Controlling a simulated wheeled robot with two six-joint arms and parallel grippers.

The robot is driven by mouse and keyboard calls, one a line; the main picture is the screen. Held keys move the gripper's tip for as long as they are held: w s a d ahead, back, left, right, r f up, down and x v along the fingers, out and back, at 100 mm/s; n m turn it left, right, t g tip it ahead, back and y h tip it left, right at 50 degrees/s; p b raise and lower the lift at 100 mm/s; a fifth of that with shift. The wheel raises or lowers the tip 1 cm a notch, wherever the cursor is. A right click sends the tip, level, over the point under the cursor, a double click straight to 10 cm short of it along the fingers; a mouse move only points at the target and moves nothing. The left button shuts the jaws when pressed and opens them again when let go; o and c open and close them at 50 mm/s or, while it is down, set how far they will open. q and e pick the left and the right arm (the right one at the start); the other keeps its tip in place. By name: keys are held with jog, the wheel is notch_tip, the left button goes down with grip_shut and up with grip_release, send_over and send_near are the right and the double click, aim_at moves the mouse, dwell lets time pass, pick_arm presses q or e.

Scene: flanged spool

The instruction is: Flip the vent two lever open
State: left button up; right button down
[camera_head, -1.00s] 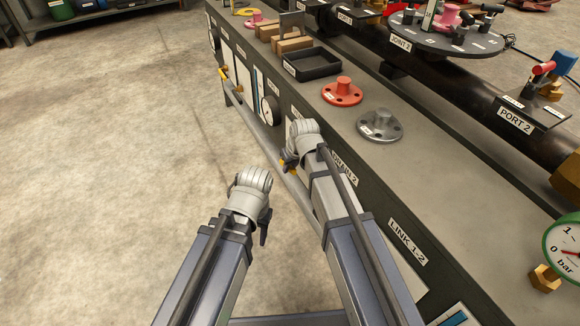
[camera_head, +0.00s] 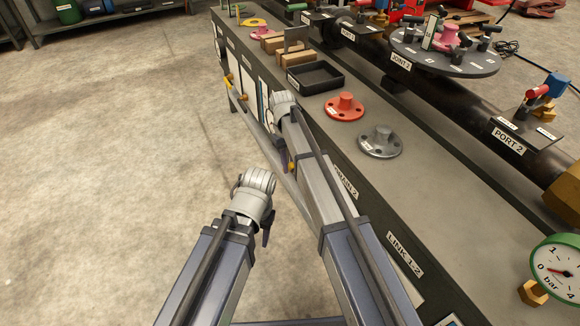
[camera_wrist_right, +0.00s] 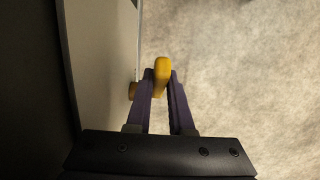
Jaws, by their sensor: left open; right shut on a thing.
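My right gripper (camera_wrist_right: 161,80) is shut on a yellow lever handle (camera_wrist_right: 162,66) beside the bench's front panel. A brass-coloured fitting (camera_wrist_right: 132,90) shows just left of the fingers. In the head view the right gripper is mostly hidden by its own wrist, with a bit of the yellow handle (camera_head: 291,167) showing below it. The label for this lever is not readable, so I cannot tell from print that it is vent two. My left gripper (camera_head: 265,238) hangs open and empty over the floor, apart from the bench.
Other yellow levers (camera_head: 229,80) sit farther along the front panel. The bench top carries a black tray (camera_head: 315,78), a red flange (camera_head: 344,106) and a grey flange (camera_head: 380,140). A pressure gauge (camera_head: 560,268) is at the right. The floor at left is clear.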

jog(key=shift+w, duration=0.15)
dwell(0.3)
jog(key=c, duration=0.8)
grip_release()
jog(key=shift+r, duration=0.2)
jog(key=p+v, duration=0.7)
jog(key=shift+r+p, duration=0.25)
jog(key=shift+p, duration=0.1)
jog(key=shift+w+a, duration=0.1)
jog(key=shift+w, duration=0.05)
